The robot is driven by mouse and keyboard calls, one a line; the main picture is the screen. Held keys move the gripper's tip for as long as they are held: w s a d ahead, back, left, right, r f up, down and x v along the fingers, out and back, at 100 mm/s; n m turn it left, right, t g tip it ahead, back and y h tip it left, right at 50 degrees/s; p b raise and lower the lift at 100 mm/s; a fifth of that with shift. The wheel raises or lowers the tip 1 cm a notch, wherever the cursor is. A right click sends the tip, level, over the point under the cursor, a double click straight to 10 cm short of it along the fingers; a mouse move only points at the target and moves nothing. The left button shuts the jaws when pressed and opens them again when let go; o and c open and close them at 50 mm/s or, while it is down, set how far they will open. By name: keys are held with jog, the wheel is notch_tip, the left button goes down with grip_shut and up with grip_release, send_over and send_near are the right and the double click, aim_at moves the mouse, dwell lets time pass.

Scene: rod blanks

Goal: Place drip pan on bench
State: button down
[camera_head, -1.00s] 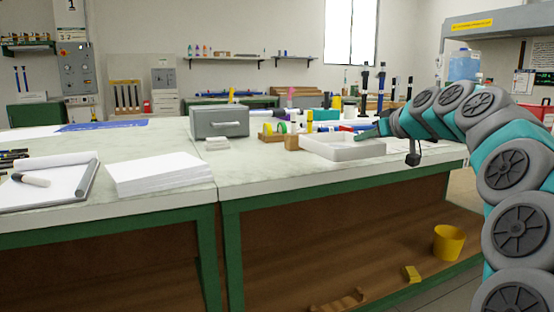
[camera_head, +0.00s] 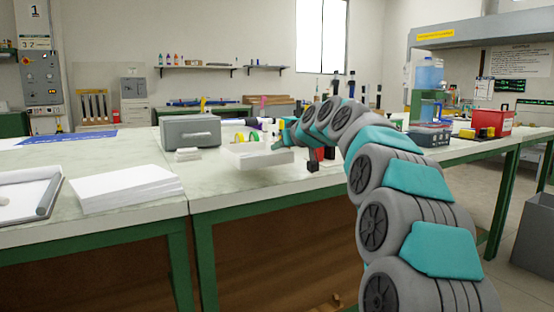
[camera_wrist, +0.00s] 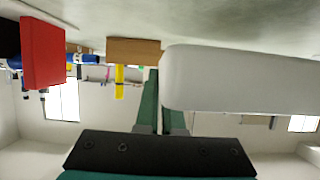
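The drip pan, a shallow white rectangular tray (camera_head: 258,156), is over the right-hand bench (camera_head: 215,185), to the right of the grey box. My gripper (camera_head: 281,142) is at the pan's right rear side. In the wrist view, which is upside down, the pan's pale wall (camera_wrist: 240,82) fills the right half. The two green fingers (camera_wrist: 160,108) are close together at the pan's edge and look shut on its wall; the gripped spot is partly hidden. Whether the pan is just above the bench or touching it is hard to tell.
A grey box (camera_head: 190,132) with small white pads (camera_head: 187,154) beside it stands left of the pan. A paper stack (camera_head: 125,188) lies farther left. A wooden block (camera_wrist: 134,50) and a red box (camera_wrist: 42,52) are near the pan. The bench front is clear.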

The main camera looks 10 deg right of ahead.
aim_at(293, 152)
jog(key=shift+w+a+f, duration=0.15)
jog(key=shift+a+f, duration=0.15)
jog(key=shift+a, duration=0.05)
jog(key=shift+d+f, duration=0.1)
jog(key=shift+f, duration=1.45)
jog(key=shift+b, duration=0.3)
jog(key=c, duration=1)
grip_release()
jog(key=shift+c, duration=0.2)
jog(key=v, duration=1)
jog(key=shift+s+d+r, duration=0.1)
jog(key=shift+s+r, duration=0.2)
jog(key=shift+s+d+r, duration=0.15)
jog(key=shift+s, duration=0.45)
